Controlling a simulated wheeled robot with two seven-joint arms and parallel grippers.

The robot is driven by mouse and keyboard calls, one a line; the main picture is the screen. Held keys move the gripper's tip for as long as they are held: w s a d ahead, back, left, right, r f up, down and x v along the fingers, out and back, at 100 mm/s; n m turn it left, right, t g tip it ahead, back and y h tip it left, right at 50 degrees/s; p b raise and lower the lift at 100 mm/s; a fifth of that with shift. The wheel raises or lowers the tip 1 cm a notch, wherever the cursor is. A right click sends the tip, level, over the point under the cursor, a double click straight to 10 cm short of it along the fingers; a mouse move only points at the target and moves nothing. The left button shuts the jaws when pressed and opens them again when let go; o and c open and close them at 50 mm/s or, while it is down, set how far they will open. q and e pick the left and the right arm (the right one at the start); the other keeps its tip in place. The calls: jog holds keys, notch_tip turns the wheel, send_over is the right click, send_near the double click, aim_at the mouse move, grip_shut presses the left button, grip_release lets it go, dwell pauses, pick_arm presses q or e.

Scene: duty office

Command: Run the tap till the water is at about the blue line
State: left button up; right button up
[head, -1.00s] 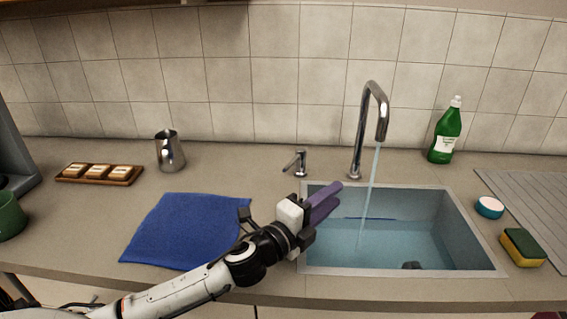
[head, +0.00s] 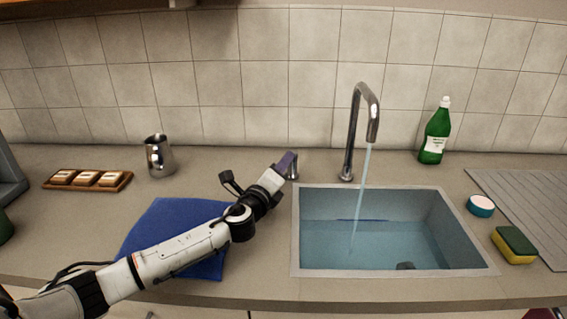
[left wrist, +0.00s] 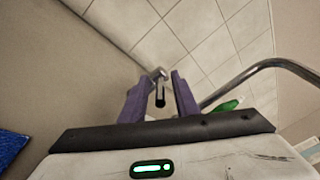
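Water runs from the curved tap spout (head: 366,105) in a thin stream (head: 358,200) into the sink (head: 296,235). The water (head: 385,245) covers the basin floor, and its surface meets the back wall at or just below the blue line (head: 362,219); the exact gap is too small to tell. My left gripper (head: 288,164) is at the tap lever (head: 294,170), left of the spout. In the left wrist view the purple fingers are apart, with the lever (left wrist: 159,92) between them; contact cannot be told. My right gripper is not in view.
A blue cloth (head: 165,222) lies under my left arm. A steel jug (head: 159,157) and a wooden tray (head: 60,187) stand at the left. A green bottle (head: 435,135), a round tub (head: 480,206) and a sponge (head: 514,246) are around the sink's right side.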

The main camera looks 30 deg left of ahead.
pick_arm(q)
jog(key=shift+w+a, duration=0.1)
jog(key=shift+w, duration=0.45)
grip_shut()
